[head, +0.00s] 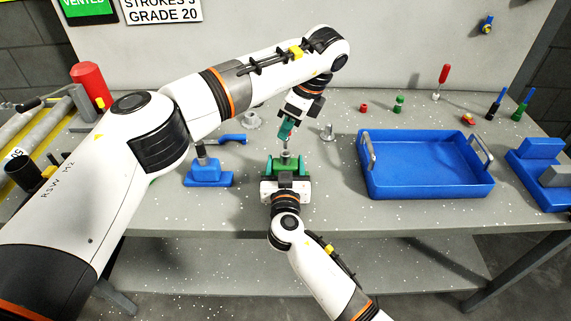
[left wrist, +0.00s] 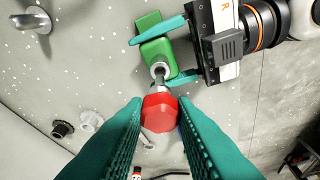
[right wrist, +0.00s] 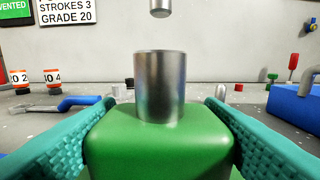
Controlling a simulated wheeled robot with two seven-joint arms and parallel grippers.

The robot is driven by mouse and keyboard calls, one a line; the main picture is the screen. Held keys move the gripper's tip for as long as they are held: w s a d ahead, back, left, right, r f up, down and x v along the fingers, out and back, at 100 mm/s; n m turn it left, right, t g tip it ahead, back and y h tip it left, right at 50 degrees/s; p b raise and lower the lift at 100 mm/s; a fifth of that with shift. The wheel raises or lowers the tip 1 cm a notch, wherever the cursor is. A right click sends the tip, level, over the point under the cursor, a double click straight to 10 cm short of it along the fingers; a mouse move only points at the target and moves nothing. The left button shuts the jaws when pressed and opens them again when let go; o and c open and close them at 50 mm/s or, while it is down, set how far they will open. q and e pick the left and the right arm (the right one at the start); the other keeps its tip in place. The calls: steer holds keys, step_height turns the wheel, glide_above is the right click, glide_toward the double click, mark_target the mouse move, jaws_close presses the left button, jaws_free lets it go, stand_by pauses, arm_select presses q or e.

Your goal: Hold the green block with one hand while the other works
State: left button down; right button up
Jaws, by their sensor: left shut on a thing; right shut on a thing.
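The green block (head: 273,164) is low over the bench in front of me, with an upright metal sleeve (right wrist: 160,85) on its top. My right gripper (head: 287,172) is shut on the green block (right wrist: 160,150), one teal finger on each side. My left gripper (head: 286,131) is above it, shut on a red faceted handle (left wrist: 160,108) with a metal shaft. The shaft's tip (right wrist: 160,8) hangs over the sleeve with a gap between them in the right wrist view. In the head view the red handle is mostly hidden by the left fingers.
A blue tray (head: 425,182) with metal handles stands to the right. A blue fixture (head: 207,173) and a blue-handled wrench (head: 232,139) are to the left. Small red and green parts (head: 398,103) and upright tools stand at the back right. The bench's front edge is close.

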arm_select(q)
steer(key=shift+r, duration=0.1)
stand_by(0.4)
steer(key=shift+r, duration=2)
arm_select(e)
steer(key=o, duration=1.4)
steer(key=shift+c, duration=0.2)
steer(key=s, duration=1.2)
arm_select(q)
steer(key=shift+s+f, duration=0.1)
steer(key=shift+f, duration=0.05)
arm_select(e)
steer(key=shift+s+f, duration=0.1)
steer(key=shift+f, duration=0.05)
